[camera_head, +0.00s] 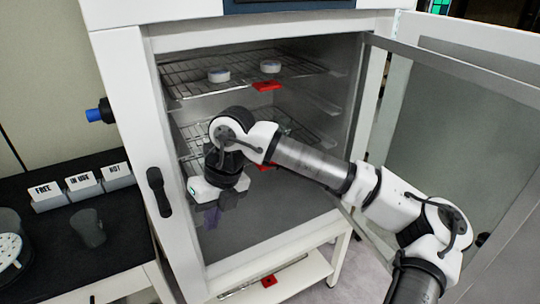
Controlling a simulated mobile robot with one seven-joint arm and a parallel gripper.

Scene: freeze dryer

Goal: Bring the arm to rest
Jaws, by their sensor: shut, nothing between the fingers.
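My arm reaches from the lower right across the open front of the freeze dryer (125,100). Its end points down, with my gripper (212,212) low at the left part of the opening, in front of the lower shelf (190,138). The white hand shows, but the fingers below it are small and dim. The gripper is shut and holds nothing that I can see. My arm hides part of the lower shelf and the chamber behind it.
The dryer door (455,130) stands open at right, close to my arm. Two round white containers (219,75) (270,66) sit on the upper wire shelf (190,88). At left, a dark table (120,245) holds labelled bins (82,185) and a dark cup (89,230).

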